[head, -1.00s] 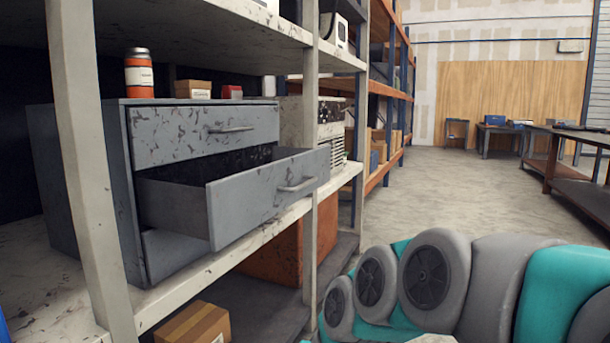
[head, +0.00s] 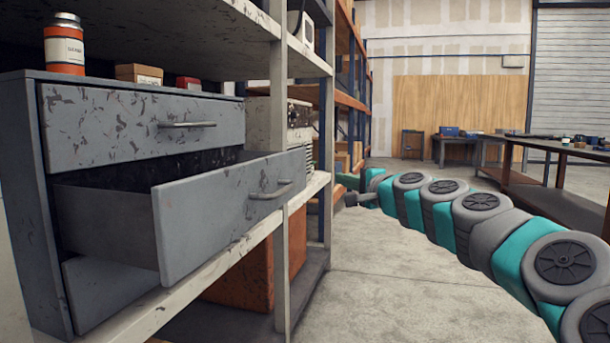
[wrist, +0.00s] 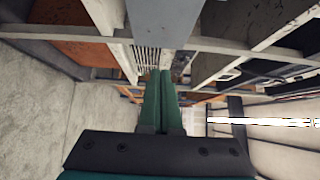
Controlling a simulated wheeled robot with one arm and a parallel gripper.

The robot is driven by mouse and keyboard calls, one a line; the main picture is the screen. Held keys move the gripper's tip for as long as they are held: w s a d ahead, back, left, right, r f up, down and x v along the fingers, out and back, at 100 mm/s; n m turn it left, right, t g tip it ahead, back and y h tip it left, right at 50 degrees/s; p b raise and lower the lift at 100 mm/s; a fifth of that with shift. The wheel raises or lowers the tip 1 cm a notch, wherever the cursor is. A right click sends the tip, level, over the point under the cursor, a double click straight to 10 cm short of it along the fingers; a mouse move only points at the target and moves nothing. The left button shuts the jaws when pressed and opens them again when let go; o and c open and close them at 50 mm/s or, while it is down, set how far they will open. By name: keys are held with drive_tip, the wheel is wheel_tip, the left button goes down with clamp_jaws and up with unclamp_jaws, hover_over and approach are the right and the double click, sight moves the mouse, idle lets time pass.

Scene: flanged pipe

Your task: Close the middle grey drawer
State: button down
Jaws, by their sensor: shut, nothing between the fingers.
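A grey, scratched drawer cabinet (head: 20,165) stands on a shelf at the left of the head view. Its middle drawer (head: 225,205) is pulled far out, with its bar handle (head: 270,191) on the front and a dark interior. The top drawer (head: 140,122) is shut; the bottom drawer (head: 110,285) is partly hidden below. My gripper (head: 342,181) is right of and beyond the open drawer, apart from it. In the wrist view its green fingers (wrist: 161,74) are together and empty. A grey panel (wrist: 163,20) above them looks like the drawer, but I cannot be sure.
A white shelf post (head: 277,80) rises behind the drawer front. The floor (head: 370,290) in front is clear. A workbench (head: 560,155) stands at right.

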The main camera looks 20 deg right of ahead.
approach(300, 171)
drive_tip(key=w+d, duration=0.2)
drive_tip(key=w, duration=0.2)
drive_tip(key=shift+w+a, duration=0.45)
drive_tip(key=shift+a, duration=0.25)
drive_tip(key=shift+w+a, duration=0.5)
drive_tip(key=shift+a, duration=0.2)
drive_tip(key=shift+a, duration=0.1)
drive_tip(key=w+a+p, duration=0.1)
drive_tip(key=w+a, duration=0.3)
drive_tip(key=a, duration=0.1)
drive_tip(key=w+a+p, duration=0.2)
drive_tip(key=w+a, duration=0.1)
drive_tip(key=a, duration=0.2)
drive_tip(key=w+a+p, duration=0.2)
drive_tip(key=w+a, duration=0.2)
drive_tip(key=a, duration=0.2)
drive_tip(key=shift+w+r, duration=0.15)
drive_tip(key=shift+w, duration=0.15)
drive_tip(key=shift+w+a, duration=0.25)
drive_tip(key=shift+a, duration=0.1)
